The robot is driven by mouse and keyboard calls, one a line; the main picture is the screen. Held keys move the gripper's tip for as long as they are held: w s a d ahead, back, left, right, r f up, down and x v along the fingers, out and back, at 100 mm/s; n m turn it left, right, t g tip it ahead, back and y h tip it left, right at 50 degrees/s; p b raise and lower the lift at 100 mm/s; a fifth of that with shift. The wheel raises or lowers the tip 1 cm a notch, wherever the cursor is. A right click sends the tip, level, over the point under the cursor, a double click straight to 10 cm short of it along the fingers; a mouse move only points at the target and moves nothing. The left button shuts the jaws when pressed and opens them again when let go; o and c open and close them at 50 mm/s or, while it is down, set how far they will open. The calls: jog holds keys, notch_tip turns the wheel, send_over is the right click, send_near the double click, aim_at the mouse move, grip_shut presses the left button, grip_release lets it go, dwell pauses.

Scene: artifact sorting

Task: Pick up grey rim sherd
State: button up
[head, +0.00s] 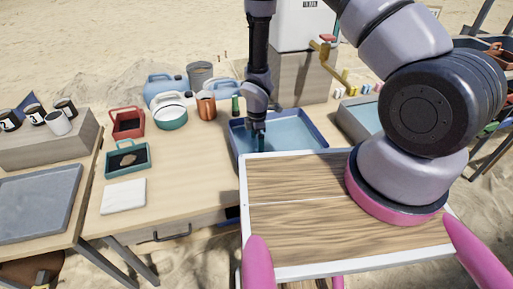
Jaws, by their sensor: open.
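My gripper (258,142) points down into the blue-rimmed basin (303,126), near its left end. It is open, but its fingertips are small and dark against the basin. I cannot make out a grey rim sherd for certain; anything right under my gripper is hidden. A brownish lump, maybe a sherd, lies in a small teal tray (109,161) at the left of the table.
A red tray (127,123), a green-and-white tub (170,115), an orange pot (206,105) and blue jugs crowd the table left of the basin. A white slab (124,196) lies in front. The wooden table (185,170) between is clear. A white bin stands behind.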

jog(key=c, duration=1.2)
jog(key=shift+r, duration=0.1)
jog(key=shift+c, duration=0.2)
notch_tip(320, 180, up, 10)
